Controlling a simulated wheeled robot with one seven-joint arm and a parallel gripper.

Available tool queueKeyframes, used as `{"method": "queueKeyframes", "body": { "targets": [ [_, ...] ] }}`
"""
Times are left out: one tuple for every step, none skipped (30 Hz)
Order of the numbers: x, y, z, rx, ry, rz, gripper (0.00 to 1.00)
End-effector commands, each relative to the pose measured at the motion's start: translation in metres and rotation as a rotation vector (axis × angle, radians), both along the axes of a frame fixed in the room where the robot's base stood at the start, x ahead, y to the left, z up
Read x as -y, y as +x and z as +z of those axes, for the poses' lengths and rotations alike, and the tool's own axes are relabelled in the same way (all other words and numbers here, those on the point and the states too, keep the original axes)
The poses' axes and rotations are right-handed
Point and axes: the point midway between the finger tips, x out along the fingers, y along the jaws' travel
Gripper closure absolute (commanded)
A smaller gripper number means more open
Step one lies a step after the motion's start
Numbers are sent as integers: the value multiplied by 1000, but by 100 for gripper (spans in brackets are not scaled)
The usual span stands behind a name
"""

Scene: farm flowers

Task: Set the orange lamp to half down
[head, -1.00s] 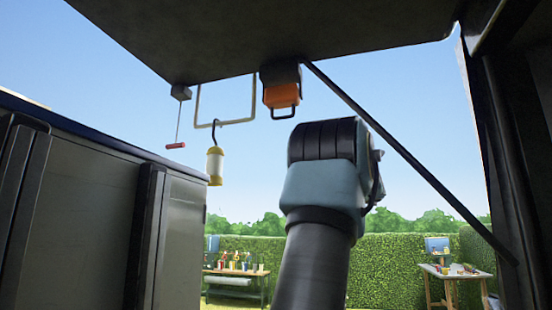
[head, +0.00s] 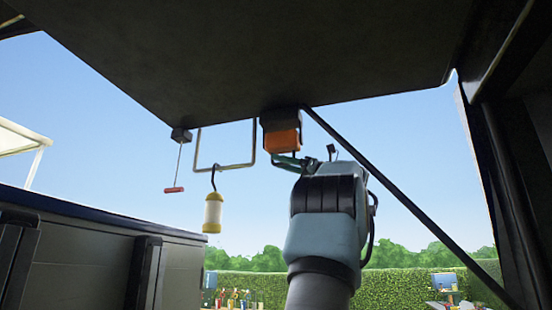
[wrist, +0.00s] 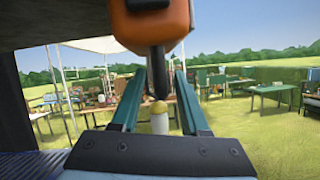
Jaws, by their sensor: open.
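The orange lamp (head: 282,140) hangs from a dark mount under the overhead panel. In the wrist view the lamp (wrist: 158,20) fills the top middle, with its dark handle (wrist: 157,75) hanging down from it. My gripper (wrist: 160,75) is open, with one teal finger on each side of the handle. I cannot tell whether either finger touches it. In the head view my gripper (head: 300,160) is just below the lamp, and the handle's lower part is hard to make out against the fingers.
A dark overhead panel (head: 240,65) spans above. A yellow and white lantern (head: 213,212) hangs on a wire frame to the left, beside a red pull handle (head: 174,189) on a cord. A diagonal strut (head: 400,205) runs close on the right. A dark cabinet (head: 90,260) stands left.

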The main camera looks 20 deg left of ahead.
Motion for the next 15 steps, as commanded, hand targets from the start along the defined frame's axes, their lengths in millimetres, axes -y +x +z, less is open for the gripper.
{"method": "queueKeyframes", "body": {
  "targets": [
    [-7,1,5,-1,-1,1,55],
    [-10,1,5,-1,-1,1,55],
    [-13,1,6,0,-1,0,55],
    [-15,1,7,0,-1,0,55],
    [-17,2,7,0,-1,0,55],
    [-19,2,8,1,-1,0,55],
    [-19,2,8,1,-1,-1,55],
    [-20,2,8,1,-1,-1,55],
    [-20,2,8,0,-1,-2,55],
    [-21,2,8,0,-1,-2,55],
    [-21,2,8,0,0,-2,55],
    [-21,2,8,0,0,-2,55],
    [-20,2,8,0,0,-2,55],
    [-21,2,8,0,-1,-2,55],
    [-20,2,8,0,-1,-2,55]
  ]
}}
